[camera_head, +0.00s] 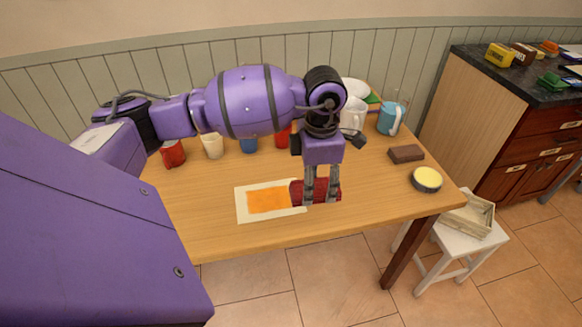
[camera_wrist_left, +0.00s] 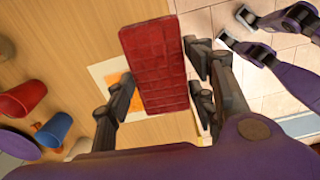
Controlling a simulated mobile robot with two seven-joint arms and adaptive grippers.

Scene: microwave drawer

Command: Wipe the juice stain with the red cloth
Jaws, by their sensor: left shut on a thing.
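The red cloth (camera_head: 321,190) is a flat dark red rectangle at the right end of the stain. The orange juice stain (camera_head: 265,200) lies on a cream rectangle (camera_head: 241,213) on the table. My left gripper (camera_head: 320,200) points down and is shut on the cloth, which also shows between its fingers in the left wrist view (camera_wrist_left: 155,65). The cloth covers part of the cream rectangle's right side; whether it touches the surface I cannot tell. My right gripper (camera_wrist_left: 236,27) shows in the left wrist view, empty, its fingers apart over the floor.
Red (camera_head: 173,153), cream (camera_head: 213,146) and blue (camera_head: 249,145) cups stand behind the stain. A blue pitcher (camera_head: 391,118), brown block (camera_head: 406,153) and yellow-topped round tin (camera_head: 427,179) are at the right. A white stool (camera_head: 459,241) with a crate stands beside the table. The table's front left is clear.

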